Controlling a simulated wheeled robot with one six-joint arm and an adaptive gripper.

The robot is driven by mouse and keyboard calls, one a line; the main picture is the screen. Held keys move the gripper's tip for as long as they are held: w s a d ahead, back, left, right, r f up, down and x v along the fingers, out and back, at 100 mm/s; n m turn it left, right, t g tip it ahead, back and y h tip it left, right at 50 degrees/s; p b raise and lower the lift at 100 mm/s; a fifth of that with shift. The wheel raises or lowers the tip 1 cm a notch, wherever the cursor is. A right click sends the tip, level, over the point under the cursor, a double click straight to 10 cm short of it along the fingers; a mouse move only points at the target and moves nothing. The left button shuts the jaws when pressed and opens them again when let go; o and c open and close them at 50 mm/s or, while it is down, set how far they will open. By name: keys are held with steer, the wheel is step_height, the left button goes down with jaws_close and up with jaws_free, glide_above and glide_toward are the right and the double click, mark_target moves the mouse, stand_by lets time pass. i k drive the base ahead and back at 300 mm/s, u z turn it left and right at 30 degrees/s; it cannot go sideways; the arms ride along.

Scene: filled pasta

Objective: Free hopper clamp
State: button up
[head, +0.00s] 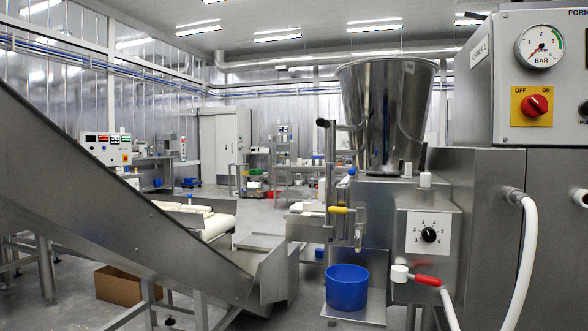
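The hopper (383,115) is a shiny steel cone, wide at the top, standing upright on the filling machine (380,215) at the right. At its foot a small light grey fitting (407,169) and a white-capped post (425,180) show. I cannot tell for sure which part is the hopper clamp, or whether it is fastened. A black-knobbed lever (330,160) rises at the hopper's left. Below it are a blue knob (352,171) and a yellow handle (338,210). My gripper is not in this view.
A blue tub (347,287) stands on a steel shelf below the machine. A white-and-red valve handle (415,276) and white hoses (522,265) are at the right. A steel chute (110,205) blocks the left foreground. A cardboard box (118,287) lies on the floor.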

mark_target(353, 172)
steer(key=u, duration=1.35)
steer(key=i, duration=1)
steer(key=z, duration=1.9)
steer(key=k, duration=0.5)
steer(key=u, duration=0.35)
steer(key=i, duration=0.7)
steer(key=z, duration=0.15)
